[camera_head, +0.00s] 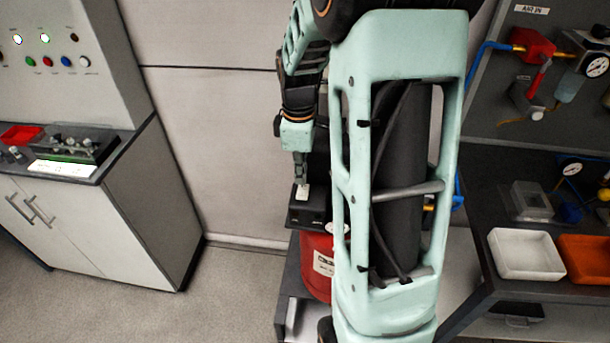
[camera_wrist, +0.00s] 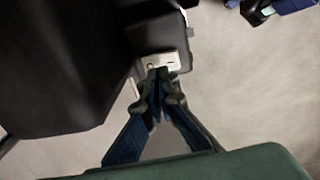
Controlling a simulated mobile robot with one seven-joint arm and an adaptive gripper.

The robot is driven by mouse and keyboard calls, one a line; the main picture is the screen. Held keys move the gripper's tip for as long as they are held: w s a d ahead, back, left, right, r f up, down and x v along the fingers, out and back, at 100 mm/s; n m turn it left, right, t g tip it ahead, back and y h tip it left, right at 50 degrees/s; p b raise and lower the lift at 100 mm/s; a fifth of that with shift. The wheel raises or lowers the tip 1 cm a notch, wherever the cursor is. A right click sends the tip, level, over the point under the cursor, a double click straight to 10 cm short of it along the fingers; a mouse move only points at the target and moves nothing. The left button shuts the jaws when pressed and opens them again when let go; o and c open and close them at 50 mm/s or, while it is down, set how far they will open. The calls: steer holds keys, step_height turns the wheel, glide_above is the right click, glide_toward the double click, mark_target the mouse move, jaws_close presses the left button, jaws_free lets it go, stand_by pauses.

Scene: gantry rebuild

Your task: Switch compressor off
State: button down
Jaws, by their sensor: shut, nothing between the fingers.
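The compressor has a red tank (camera_head: 318,268) low in the middle of the head view, partly hidden behind my arm. A black box (camera_head: 306,212) sits above the tank, with a small pale plate (camera_head: 303,192) on it. In the wrist view, a large dark body (camera_wrist: 65,70) fills the left, and the pale plate (camera_wrist: 158,63) with a small round mark shows at its edge. My gripper (camera_head: 301,181) points down at the plate. In the wrist view its fingertips (camera_wrist: 160,76) are together, right at the plate's near edge. I cannot tell whether they touch it. The switch position is unclear.
A grey cabinet (camera_head: 90,225) with a control panel (camera_head: 60,50) stands at the left. At the right is a dark bench with a white tray (camera_head: 525,255), an orange tray (camera_head: 585,258) and air fittings on a board. Open floor lies between cabinet and compressor.

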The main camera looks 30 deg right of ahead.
mark_target(302, 186)
step_height(302, 186, up, 11)
steer(key=w, duration=0.1)
steer(key=shift+w+d, duration=0.15)
steer(key=shift+d, duration=0.3)
